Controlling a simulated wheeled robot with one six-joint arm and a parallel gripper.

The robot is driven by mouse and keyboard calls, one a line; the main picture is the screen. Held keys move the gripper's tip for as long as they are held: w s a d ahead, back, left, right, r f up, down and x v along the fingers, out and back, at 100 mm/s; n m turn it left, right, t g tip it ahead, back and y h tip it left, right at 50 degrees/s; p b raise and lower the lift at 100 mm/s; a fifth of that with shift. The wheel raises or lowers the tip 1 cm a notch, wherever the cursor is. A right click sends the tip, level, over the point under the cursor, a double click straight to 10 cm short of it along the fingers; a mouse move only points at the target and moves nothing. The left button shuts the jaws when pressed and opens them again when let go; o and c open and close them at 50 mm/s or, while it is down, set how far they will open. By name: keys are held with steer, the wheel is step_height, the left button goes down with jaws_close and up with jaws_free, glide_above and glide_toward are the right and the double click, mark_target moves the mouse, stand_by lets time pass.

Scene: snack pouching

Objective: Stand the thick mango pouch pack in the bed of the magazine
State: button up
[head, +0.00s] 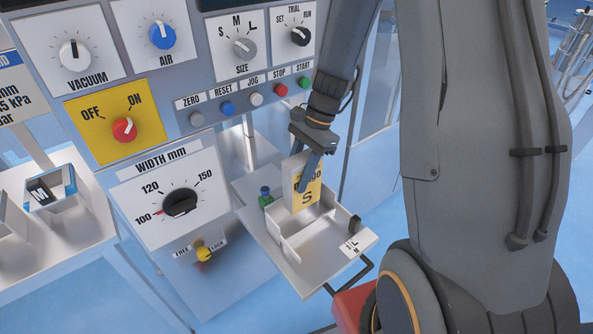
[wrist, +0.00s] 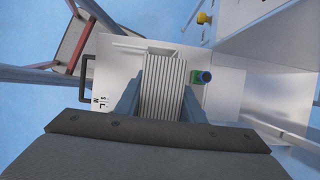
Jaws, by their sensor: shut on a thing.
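A yellow and white pouch pack (head: 306,192) with a large S and partly hidden print is held upright by my gripper (head: 316,166). In the wrist view my gripper (wrist: 168,98) has a finger on each side of the pack, whose ribbed stack of edges (wrist: 165,88) faces the camera. The magazine (head: 290,243) is a pale tray with low walls under the pack. The pack's lower end is at or just above the magazine bed; I cannot tell whether it touches.
A green and blue knob (head: 265,196) stands left of the magazine and a dark knob (head: 355,223) right of it. The control panel (head: 180,190) rises to the left.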

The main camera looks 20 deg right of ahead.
mark_target(300, 159)
steer(key=shift+f+b, duration=2.05)
steer(key=shift+f, duration=2.4)
steer(key=o, duration=1.1)
steer(key=shift+r+p, duration=5.05)
steer(key=shift+r, duration=1)
